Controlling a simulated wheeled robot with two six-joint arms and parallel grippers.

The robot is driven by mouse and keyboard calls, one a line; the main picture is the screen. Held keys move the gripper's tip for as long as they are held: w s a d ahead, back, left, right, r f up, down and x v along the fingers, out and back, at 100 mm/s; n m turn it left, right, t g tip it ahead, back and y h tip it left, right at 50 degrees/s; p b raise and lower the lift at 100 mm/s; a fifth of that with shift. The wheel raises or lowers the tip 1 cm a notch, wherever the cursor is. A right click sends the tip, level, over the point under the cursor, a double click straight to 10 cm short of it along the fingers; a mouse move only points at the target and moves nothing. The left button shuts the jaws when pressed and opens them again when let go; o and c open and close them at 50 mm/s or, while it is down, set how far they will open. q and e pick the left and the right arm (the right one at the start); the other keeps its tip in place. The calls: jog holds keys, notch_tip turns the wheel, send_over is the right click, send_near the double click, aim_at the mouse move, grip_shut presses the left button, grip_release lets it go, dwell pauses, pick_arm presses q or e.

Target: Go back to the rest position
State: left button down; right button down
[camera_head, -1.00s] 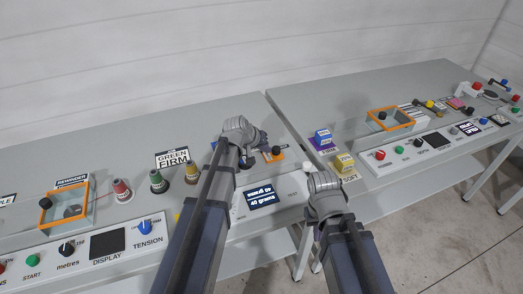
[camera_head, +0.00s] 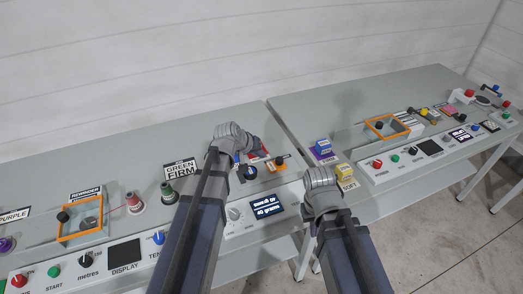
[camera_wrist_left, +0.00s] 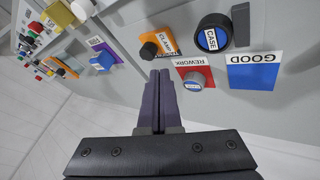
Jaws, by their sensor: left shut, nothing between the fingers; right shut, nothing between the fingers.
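My left gripper (camera_wrist_left: 160,85) is shut and empty in the left wrist view, its two dark fingers together. They point toward the panel with the orange CLAMP block (camera_wrist_left: 160,45), the REWORK label (camera_wrist_left: 190,62) and the blue GOOD label (camera_wrist_left: 254,72). In the head view my left arm reaches up from the bottom, its grey wrist over the left table near the GREEN FIRM sign (camera_head: 180,169). My right gripper (camera_head: 320,182) shows there mostly as its grey wrist, in front of the table edge by the yellow SOFT block (camera_head: 343,170). Its fingertips are hidden; nothing held shows.
The left table carries an orange-framed box (camera_head: 82,218), spools and a control strip with a display (camera_head: 125,252). The right table carries another orange-framed box (camera_head: 386,127) and a blue block (camera_head: 323,147). A gap separates the tables.

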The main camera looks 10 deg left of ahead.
pick_arm(q)
jog(key=shift+s+r, duration=0.15)
jog(key=shift+r, duration=0.1)
jog(key=shift+a, duration=0.1)
jog(key=s+d+f+m+g, duration=0.1)
jog(key=s+d, duration=0.1)
jog(key=s, duration=0.2)
jog(key=s+d+f+m+g+y, duration=0.1)
jog(key=s+d, duration=0.2)
jog(key=s, duration=0.1)
jog(key=s+d+f+m+g, duration=0.1)
jog(key=s+d+m+g, duration=0.1)
jog(key=s, duration=0.3)
jog(key=shift+d+f+y, duration=0.3)
jog(key=shift+d+f, duration=0.05)
jog(key=shift+d, duration=0.3)
jog(key=s+d+m+g+y, duration=0.1)
jog(key=s+m+g+y, duration=0.1)
jog(key=s, duration=0.8)
jog(key=shift+f+m+g+y, duration=0.3)
jog(key=shift+m+g+y, duration=0.1)
jog(key=shift+y, duration=0.3)
